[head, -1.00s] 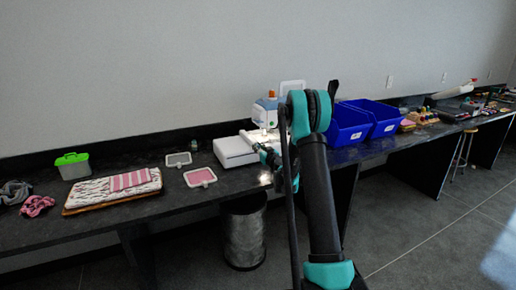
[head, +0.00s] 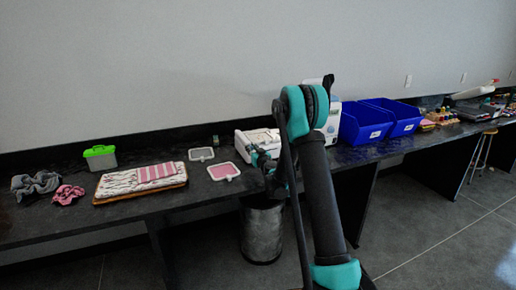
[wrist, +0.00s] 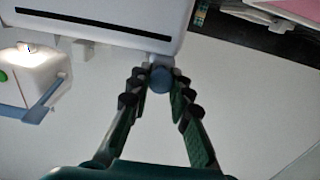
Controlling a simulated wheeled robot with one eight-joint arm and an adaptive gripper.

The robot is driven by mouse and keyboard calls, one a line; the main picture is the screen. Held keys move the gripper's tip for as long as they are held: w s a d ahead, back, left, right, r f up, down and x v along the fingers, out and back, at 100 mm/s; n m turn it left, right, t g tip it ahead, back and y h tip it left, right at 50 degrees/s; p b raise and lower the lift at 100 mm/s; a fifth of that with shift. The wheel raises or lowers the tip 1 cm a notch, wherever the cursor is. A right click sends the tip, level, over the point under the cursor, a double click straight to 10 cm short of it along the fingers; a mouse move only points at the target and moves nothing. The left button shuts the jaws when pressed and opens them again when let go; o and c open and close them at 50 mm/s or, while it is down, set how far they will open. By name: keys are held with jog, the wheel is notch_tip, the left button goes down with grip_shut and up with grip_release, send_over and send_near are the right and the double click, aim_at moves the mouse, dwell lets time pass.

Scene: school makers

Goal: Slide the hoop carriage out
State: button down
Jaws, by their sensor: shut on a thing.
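The embroidery machine stands on the dark bench. In the head view its white body (head: 332,122) is mostly hidden behind my arm, and its low white bed (head: 260,138) shows to the left. My gripper (head: 260,160) is at the front of that bed. In the wrist view my gripper (wrist: 160,84) is shut on a round blue-grey knob (wrist: 160,78). The knob joins the edge of a white block with a dark slot (wrist: 100,18), which looks like the hoop carriage. A lit machine part with a blue lever (wrist: 45,112) is to the left.
Two small framed hoops, one grey (head: 201,154) and one pink (head: 223,171), lie left of the machine. A cloth-covered board (head: 120,184) and green-lidded box (head: 100,157) are further left. Blue bins (head: 362,123) stand right. A metal bin (head: 262,235) is below.

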jog(key=shift+s+a, duration=0.15)
jog(key=shift+a, duration=0.25)
jog(key=c, duration=1.4)
grip_release()
jog(key=shift+a, duration=0.1)
jog(key=shift+s, duration=0.15)
jog(key=v, duration=1.1)
jog(key=shift+s, duration=0.35)
jog(key=shift+r, duration=0.1)
